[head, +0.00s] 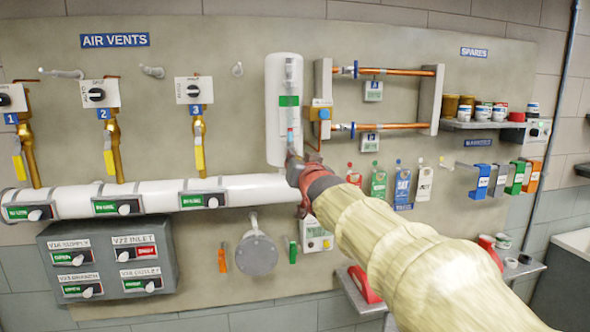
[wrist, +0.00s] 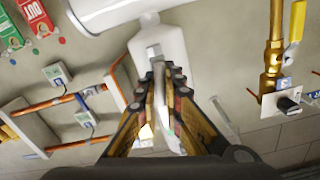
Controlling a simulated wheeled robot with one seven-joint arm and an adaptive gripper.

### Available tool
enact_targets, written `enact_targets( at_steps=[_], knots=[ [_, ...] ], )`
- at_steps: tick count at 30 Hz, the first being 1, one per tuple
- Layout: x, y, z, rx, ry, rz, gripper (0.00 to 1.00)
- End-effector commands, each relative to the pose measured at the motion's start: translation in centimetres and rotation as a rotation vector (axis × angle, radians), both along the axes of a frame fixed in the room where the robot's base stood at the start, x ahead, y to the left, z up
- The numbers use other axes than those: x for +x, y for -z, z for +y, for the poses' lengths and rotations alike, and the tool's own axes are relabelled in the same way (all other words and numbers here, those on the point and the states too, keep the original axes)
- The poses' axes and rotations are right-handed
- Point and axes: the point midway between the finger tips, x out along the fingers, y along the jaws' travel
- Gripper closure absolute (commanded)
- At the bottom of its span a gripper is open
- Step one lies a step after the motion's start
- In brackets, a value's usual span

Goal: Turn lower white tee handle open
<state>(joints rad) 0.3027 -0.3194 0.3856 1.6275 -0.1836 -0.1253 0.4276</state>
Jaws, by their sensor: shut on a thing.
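The white vessel (head: 284,120) with a green label stands upright on the panel. My gripper (head: 297,170), seen in the head view, is at the vessel's lower end, and the arm and red-brown fingers cover what is there. In the wrist view, which looks upside down, my gripper (wrist: 163,85) is closed around a narrow white piece (wrist: 164,120) in front of the white vessel (wrist: 158,48). This piece appears to be the lower white tee handle; it is mostly hidden between the fingers, and its angle is hard to tell.
Copper pipes (head: 395,71) run right of the vessel. The white header pipe (head: 160,193) crosses below yellow-handled valves. Hanging tags (head: 402,183) and a small shelf (head: 362,295) lie near my arm. A yellow-handled valve (wrist: 285,50) shows at right in the wrist view.

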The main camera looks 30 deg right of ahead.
Motion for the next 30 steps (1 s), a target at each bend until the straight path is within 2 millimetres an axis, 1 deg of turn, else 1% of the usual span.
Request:
enact_targets(
  at_steps=[1, 6, 12, 18, 30],
  knots=[
    [0.04, 0.35, -0.01, -0.033, 0.0, 0.012, 1.0],
    [0.05, 0.26, -0.01, -0.135, 0.0, 0.041, 1.0],
    [0.05, 0.2, -0.02, -0.211, 0.0, 0.063, 1.0],
    [0.04, 0.18, -0.02, -0.245, 0.0, 0.074, 1.0],
    [0.04, 0.15, -0.02, -0.251, 0.0, 0.075, 1.0]
  ],
)
